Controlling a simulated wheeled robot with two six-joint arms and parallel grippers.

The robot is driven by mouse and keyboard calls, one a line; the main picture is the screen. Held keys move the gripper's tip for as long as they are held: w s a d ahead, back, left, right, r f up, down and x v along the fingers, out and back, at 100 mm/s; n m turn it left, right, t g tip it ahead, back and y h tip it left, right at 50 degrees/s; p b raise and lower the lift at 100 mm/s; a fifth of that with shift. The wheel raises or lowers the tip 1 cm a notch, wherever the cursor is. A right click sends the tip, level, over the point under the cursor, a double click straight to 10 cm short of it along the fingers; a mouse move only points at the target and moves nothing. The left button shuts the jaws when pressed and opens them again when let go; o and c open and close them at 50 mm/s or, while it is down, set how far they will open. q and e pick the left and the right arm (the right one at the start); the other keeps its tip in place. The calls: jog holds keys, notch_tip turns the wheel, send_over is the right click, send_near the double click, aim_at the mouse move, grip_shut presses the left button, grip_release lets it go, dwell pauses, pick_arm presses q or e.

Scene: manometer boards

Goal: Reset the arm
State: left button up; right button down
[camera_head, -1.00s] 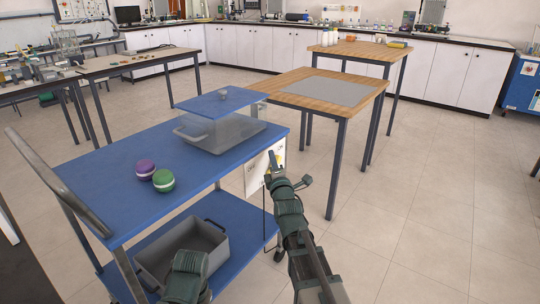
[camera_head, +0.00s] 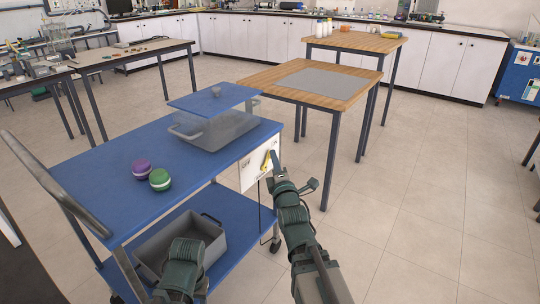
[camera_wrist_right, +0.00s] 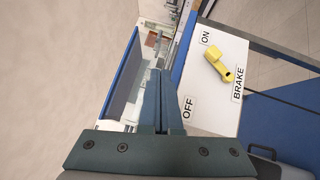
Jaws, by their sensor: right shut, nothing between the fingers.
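My right arm reaches up from the bottom of the head view, its gripper (camera_head: 276,163) shut and empty beside the cart's end. A yellow lever (camera_wrist_right: 218,65) on the panel lies between ON and BRAKE. The fingers appear apart from the lever. In the head view the panel (camera_head: 250,172) hangs on the side of the blue cart. My left arm shows low at the centre-left; its gripper is not clearly visible.
The blue cart (camera_head: 95,185) carries purple (camera_head: 141,169) and green (camera_head: 160,179) round objects and a clear box (camera_head: 215,130) with a raised blue lid (camera_head: 212,97). A grey bin (camera_head: 178,240) sits on its lower shelf. A wooden table (camera_head: 260,82) stands behind. Floor at right is clear.

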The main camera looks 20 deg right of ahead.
jog(key=s+a+f+m+g+y, duration=0.1)
jog(key=s+a+f+m+g, duration=0.2)
jog(key=a+f, duration=0.4)
jog(key=s+a+f+m+g+y, duration=0.1)
jog(key=a+f+m+g, duration=0.25)
jog(key=f+g, duration=0.4)
jog(key=s+a+f+m+g, duration=0.3)
jog(key=s+f, duration=0.1)
jog(key=s, duration=0.3)
jog(key=s+a+f+m+g+h, duration=0.1)
jog(key=s+a+f+m+g, duration=0.15)
jog(key=s, duration=0.35)
jog(key=s+a+f+m+g, duration=0.2)
jog(key=s+f+g, duration=0.15)
jog(key=s, duration=0.35)
notch_tip(320, 180, up, 33)
jog(key=p, duration=3.4)
jog(key=shift+s+m, duration=0.4)
jog(key=shift+s, duration=0.05)
